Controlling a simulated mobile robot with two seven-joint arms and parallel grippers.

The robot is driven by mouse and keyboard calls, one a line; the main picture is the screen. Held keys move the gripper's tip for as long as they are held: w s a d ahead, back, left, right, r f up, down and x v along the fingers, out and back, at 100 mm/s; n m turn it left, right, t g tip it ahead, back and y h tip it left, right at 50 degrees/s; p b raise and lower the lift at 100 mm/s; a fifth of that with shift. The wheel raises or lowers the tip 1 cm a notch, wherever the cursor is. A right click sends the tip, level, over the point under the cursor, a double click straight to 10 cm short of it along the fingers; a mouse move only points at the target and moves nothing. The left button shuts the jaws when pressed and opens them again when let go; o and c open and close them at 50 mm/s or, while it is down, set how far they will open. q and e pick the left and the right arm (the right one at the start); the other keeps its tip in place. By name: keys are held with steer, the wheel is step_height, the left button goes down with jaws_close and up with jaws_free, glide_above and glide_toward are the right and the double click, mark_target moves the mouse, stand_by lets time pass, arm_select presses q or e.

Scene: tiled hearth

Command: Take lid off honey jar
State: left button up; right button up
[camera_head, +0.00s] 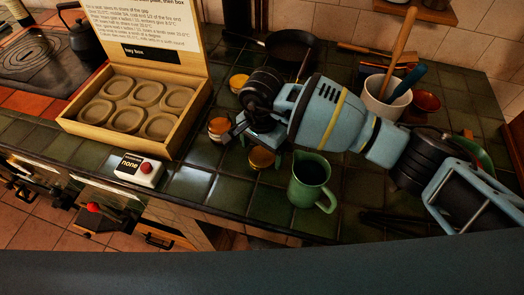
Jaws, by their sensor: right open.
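Three small jars with amber or copper-coloured tops stand on the green tiled counter: one at the back (238,82), one at the left (218,126) and one at the front (261,158). I cannot tell which holds honey, or whether the tops are lids. My right gripper (234,134) reaches in from the right, low among the jars. Its jaws are open, beside the left jar and just behind the front one. I cannot tell if it touches either. My left gripper is not in view.
A green jug (311,182) stands below my right arm, near the counter edge. A utensil crock (384,98) and pan (290,42) are behind.

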mark_target(262, 157)
step_height(262, 157, up, 11)
stand_by(0.4)
steer(key=shift+s+f, duration=0.1)
